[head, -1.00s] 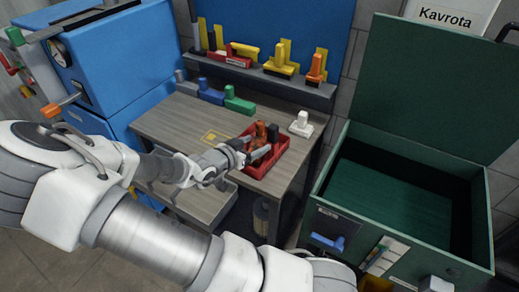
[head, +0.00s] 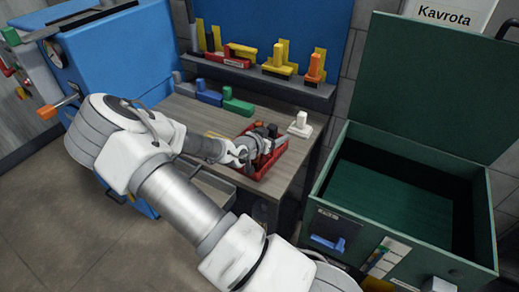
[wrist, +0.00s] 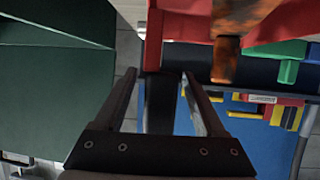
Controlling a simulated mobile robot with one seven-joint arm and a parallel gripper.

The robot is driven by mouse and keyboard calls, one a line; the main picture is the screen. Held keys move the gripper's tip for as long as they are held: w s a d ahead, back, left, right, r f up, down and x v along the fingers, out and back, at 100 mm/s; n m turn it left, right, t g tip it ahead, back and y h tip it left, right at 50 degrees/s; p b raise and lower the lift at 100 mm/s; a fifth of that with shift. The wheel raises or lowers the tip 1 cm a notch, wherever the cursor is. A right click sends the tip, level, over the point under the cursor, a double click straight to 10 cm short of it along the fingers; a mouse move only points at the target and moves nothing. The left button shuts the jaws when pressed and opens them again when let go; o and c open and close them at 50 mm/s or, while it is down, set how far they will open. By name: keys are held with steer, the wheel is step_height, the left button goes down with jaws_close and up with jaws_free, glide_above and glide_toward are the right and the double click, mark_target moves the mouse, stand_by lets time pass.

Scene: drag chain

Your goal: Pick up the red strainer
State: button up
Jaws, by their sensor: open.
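A red tray (head: 273,163) sits on the wooden table, and its red wall shows at the top of the wrist view (wrist: 180,40). A mottled orange-red piece (wrist: 228,58) projects from it in the wrist view; in the head view the arm hides most of the tray's contents. I cannot tell for sure whether this piece is the red strainer. Another red item with a pale label (head: 236,52) lies on the back shelf. My gripper (head: 274,142) is over the tray. Its two fingers (wrist: 160,78) are apart, with nothing clearly held between them.
A white piece (head: 300,125) stands right of the tray. Blue (head: 209,96) and green (head: 238,105) pieces stand at the table's back. The shelf (head: 290,87) behind holds yellow and orange items. A large open green box (head: 330,208) stands to the right.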

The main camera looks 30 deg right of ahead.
steer(key=shift+w+d+f, duration=0.15)
steer(key=shift+w+d, duration=0.05)
steer(key=shift+d, duration=0.15)
jaws_close()
stand_by(1.2)
